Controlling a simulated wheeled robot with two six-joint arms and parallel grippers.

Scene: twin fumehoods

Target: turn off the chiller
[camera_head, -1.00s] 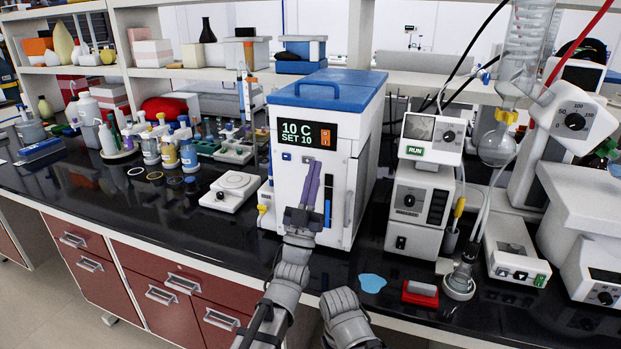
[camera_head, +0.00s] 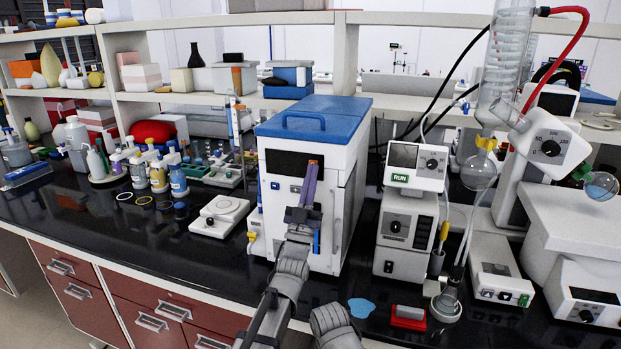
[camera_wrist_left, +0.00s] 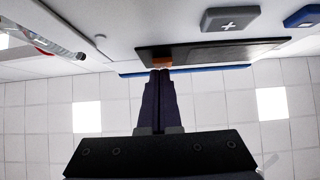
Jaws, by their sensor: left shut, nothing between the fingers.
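The chiller (camera_head: 284,236) is a white box with a blue lid (camera_head: 318,118) and handle, standing on the black bench. Its front display (camera_head: 286,164) is dark, with no digits. It also shows as a dark panel in the left wrist view (camera_wrist_left: 215,52). My left gripper (camera_head: 311,168) is shut and empty, its purple fingers pointing up at the orange switch (camera_wrist_left: 162,62) at the display's right end. In the left wrist view the fingertips (camera_wrist_left: 159,75) overlap the switch's near edge; I cannot tell whether they touch. My right gripper is not in view.
A white instrument with a RUN label (camera_head: 414,165) stands right of the chiller. A white balance-like device (camera_head: 220,215) sits to its left.

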